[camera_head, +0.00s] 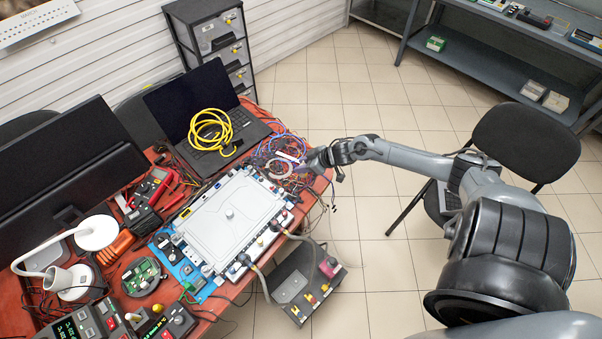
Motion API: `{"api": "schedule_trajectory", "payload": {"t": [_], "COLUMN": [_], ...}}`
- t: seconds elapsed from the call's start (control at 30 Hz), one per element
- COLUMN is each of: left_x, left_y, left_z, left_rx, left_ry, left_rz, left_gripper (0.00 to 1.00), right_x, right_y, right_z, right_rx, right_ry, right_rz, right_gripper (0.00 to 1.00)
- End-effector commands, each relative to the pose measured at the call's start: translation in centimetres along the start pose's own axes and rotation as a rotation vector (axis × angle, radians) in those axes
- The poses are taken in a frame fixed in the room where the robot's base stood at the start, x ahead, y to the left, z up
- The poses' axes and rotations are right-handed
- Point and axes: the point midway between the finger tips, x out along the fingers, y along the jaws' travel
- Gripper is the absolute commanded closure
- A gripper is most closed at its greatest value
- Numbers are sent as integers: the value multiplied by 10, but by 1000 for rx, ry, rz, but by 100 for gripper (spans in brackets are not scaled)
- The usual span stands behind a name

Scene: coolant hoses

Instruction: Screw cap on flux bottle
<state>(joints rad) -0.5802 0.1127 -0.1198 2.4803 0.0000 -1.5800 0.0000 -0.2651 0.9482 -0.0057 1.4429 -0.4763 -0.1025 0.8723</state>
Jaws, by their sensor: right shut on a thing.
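My right gripper (306,165) is at the far right corner of the red workbench, low over a tangle of coloured wires. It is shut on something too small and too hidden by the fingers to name. A pale strip (288,157) and a whitish ring (280,169) lie just left of the fingertips; I cannot tell if they touch. I cannot pick out a flux bottle or its cap for certain. My left gripper is not in view.
A large white plate (215,235) with fittings along its edges fills the middle of the workbench (213,305). A laptop (190,108) with a coiled yellow cable (210,130) stands behind it. Hoses run to a dark box (295,283) beside the bench. A black chair (525,140) stands right.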

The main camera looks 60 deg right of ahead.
Motion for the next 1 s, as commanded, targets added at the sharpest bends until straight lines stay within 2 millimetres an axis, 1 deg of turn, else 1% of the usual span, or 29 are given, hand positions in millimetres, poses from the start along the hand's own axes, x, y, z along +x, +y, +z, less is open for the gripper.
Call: {"api": "schedule_trajectory", "payload": {"t": [0.03,0.1,0.27,0.37,0.63,1.0], "left_x": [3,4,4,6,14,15], "left_y": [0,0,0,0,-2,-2], "left_z": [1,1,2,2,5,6], "left_rx": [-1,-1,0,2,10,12], "left_ry": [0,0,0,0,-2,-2], "left_rz": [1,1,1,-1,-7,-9], "left_gripper": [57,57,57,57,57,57], "right_x": [6,10,14,18,40,42], "right_y": [1,2,2,2,2,2], "right_z": [-2,-3,-4,1,23,26], "right_rx": [0,0,0,1,1,-1], "right_ry": [3,2,1,-1,1,0], "right_rz": [1,1,0,0,1,0], "right_gripper": [96,96,96,96,96,96]}}
